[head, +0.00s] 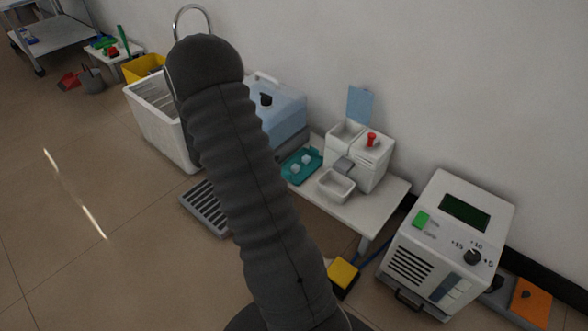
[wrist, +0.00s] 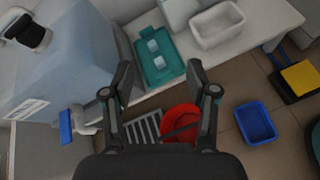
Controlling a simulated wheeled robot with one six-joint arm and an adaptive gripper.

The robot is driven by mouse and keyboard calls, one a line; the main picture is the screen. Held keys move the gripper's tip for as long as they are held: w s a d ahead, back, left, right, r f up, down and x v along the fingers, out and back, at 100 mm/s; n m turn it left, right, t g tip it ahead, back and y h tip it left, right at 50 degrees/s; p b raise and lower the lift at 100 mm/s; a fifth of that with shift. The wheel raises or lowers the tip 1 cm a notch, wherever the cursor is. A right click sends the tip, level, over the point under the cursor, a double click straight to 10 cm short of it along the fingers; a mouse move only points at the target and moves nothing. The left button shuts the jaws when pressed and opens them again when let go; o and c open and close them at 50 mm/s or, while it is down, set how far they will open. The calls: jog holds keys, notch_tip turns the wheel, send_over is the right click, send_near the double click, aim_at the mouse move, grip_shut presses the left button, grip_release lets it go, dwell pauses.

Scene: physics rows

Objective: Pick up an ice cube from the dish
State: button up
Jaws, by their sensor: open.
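The teal dish (wrist: 176,66) lies on a white table (wrist: 262,18), and two pale ice cubes sit in it. One ice cube (wrist: 153,45) is farther up in the wrist view, and the other ice cube (wrist: 159,62) is just below it. The dish also shows in the head view (head: 290,176), right of my dark sleeved arm. My gripper (wrist: 160,67) is open and empty. Its fingers stand apart, left and right of the dish in the picture; the height between them and the dish is hard to tell. In the head view my arm hides the gripper.
A white bin (head: 336,187) and a white dispenser with a red knob (head: 371,139) stand right of the dish. A light-blue machine (head: 281,110) is left of it. Below the table edge are a floor grate (wrist: 142,129), a red round object (wrist: 181,120) and a blue tray (wrist: 256,123).

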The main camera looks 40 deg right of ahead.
jog(key=w+d+f+n+t+h, duration=0.1)
jog(key=w+d+f+n, duration=0.15)
jog(key=f, duration=0.45)
jog(key=w+d+f+n+t, duration=0.1)
jog(key=d+f+n, duration=0.15)
jog(key=f, duration=0.55)
send_over(295, 171)
jog(key=a, duration=0.4)
jog(key=f, duration=0.3)
jog(key=shift+s+a+f+n, duration=0.2)
jog(key=shift+f+n, duration=0.1)
jog(key=shift+n, duration=0.1)
jog(key=shift+f+b+x, duration=0.15)
jog(key=shift+f+x, duration=0.05)
jog(key=shift+x, duration=1.15)
jog(key=shift+f+b+x, duration=0.15)
jog(key=shift+x, duration=1.15)
jog(key=shift+a, duration=0.15)
jog(key=c, duration=1)
